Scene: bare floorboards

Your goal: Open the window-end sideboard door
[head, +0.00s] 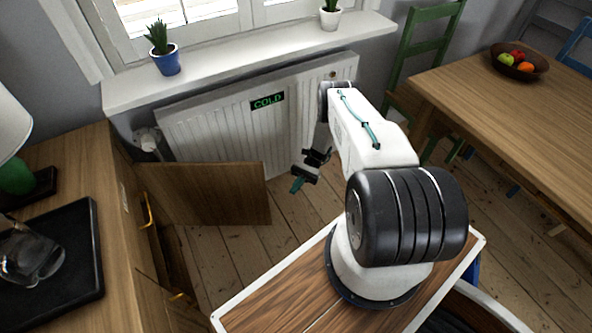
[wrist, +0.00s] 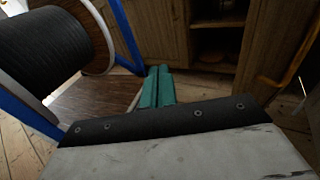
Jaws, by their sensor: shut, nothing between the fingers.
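The wooden sideboard (head: 80,170) stands along the left in the head view. Its window-end door (head: 205,192) stands swung out from the front, a wide brown panel reaching toward the floor's middle. In the wrist view the open compartment (wrist: 218,40) shows dark inside with a shelf, and the door (wrist: 268,50) stands to its right. An orange-yellow bar handle (wrist: 300,60) shows at the far right there. My gripper (head: 297,185) has teal fingers, which also show closed together in the wrist view (wrist: 156,88). It is empty and apart from the door, to its right in the head view.
A white radiator (head: 215,120) with a COLD sign (head: 267,101) is under the window sill (head: 250,55). A table (head: 500,100) and green chair (head: 425,40) stand at the right. A tray (head: 55,255) lies on the sideboard. Bare floor (head: 250,245) lies between door and base.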

